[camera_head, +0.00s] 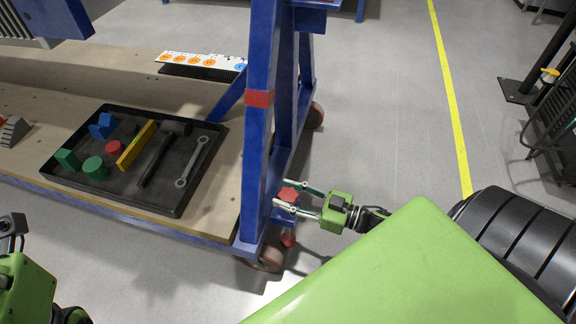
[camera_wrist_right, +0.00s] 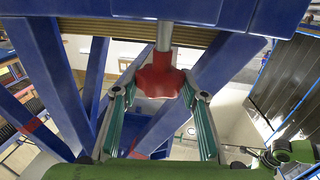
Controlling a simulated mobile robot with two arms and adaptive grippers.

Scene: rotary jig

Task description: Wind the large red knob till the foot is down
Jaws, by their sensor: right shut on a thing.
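The large red knob (camera_head: 288,194) sits on the lower part of the blue frame's upright post. In the right wrist view the red knob (camera_wrist_right: 159,76) hangs on a grey metal shaft. My right gripper (camera_head: 284,196) has its two fingers on opposite sides of the knob and is shut on it. A small red foot (camera_head: 288,240) shows below the knob, close to the floor; whether it touches the floor I cannot tell. Part of my left arm shows at the lower left edge, but its fingertips are not clear.
A blue upright post (camera_head: 258,130) and a caster wheel (camera_head: 266,260) stand right beside the knob. A black tray (camera_head: 105,192) with tools and coloured blocks lies on the wooden deck (camera_head: 215,222). The grey floor to the right is clear up to a yellow line (camera_head: 447,90).

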